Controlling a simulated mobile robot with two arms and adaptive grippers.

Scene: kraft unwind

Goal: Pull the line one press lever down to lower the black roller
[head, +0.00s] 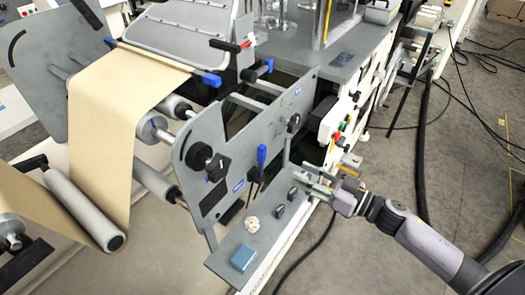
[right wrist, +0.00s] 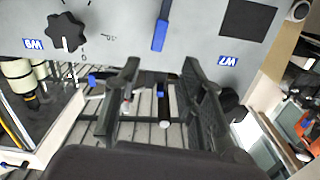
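A lever with a blue handle (head: 262,155) stands roughly upright on the grey side plate (head: 225,130) of the machine. In the right wrist view a blue handle (right wrist: 160,36) shows at the top, just beyond the fingertips. My right gripper (head: 312,178) is to the right of the lever in the head view, apart from it. Its two fingers (right wrist: 160,72) are spread, and no object is held between them. I cannot pick out the black roller with certainty. My left gripper is not in view.
Black knobs (head: 217,167) sit on the side plate. A blue box (head: 243,257) and a crumpled pale lump (head: 252,224) lie on the grey ledge. Brown paper (head: 115,110) runs over rollers at left. Black cables lie on the open floor at right.

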